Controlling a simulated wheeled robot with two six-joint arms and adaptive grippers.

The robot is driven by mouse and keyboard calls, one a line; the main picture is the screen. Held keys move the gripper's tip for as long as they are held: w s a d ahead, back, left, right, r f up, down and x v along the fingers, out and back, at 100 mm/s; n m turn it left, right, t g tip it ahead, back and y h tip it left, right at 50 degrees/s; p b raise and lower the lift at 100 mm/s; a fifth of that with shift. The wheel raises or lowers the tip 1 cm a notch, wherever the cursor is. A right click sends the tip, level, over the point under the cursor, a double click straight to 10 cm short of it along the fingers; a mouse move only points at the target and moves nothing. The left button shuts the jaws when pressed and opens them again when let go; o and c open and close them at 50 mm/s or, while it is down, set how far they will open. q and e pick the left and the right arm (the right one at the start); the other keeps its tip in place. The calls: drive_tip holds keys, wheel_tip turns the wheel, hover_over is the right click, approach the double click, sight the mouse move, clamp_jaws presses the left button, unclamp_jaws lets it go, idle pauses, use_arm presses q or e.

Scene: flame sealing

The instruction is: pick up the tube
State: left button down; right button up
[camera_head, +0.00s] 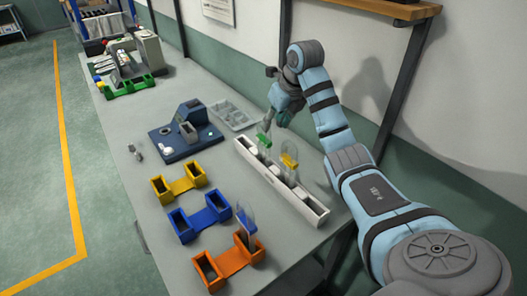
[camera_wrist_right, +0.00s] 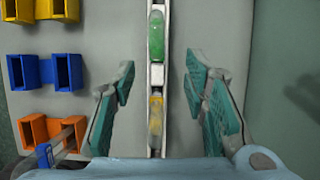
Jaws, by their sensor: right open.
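My right gripper (camera_head: 275,120) is just above and behind the rack, near the green-topped tube. In the right wrist view its fingers (camera_wrist_right: 160,78) are spread wide on both sides of the rack, apart from the green tube (camera_wrist_right: 157,38) and the yellow tube (camera_wrist_right: 155,118), and hold nothing. My left gripper is not in view.
Yellow (camera_head: 181,186), blue (camera_head: 202,221) and orange (camera_head: 230,262) holders stand in a row left of the rack. A dark blue device (camera_head: 186,137) and a grey tray (camera_head: 232,116) are farther back. The wall runs close along the right of the bench.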

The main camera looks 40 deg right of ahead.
sight(265, 139)
drive_tip(key=x, duration=0.3)
drive_tip(key=shift+a+f+p, duration=0.2)
drive_tip(key=shift+a+p, duration=0.05)
drive_tip(key=shift+p, duration=0.05)
drive_tip(key=x, duration=0.6)
drive_tip(key=shift+w+d+f, duration=0.1)
drive_tip(key=shift+w+d, duration=0.05)
drive_tip(key=shift+w, duration=0.25)
drive_tip(key=shift+s, duration=0.15)
drive_tip(key=shift+c, duration=0.6)
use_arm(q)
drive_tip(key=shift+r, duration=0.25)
use_arm(e)
clamp_jaws()
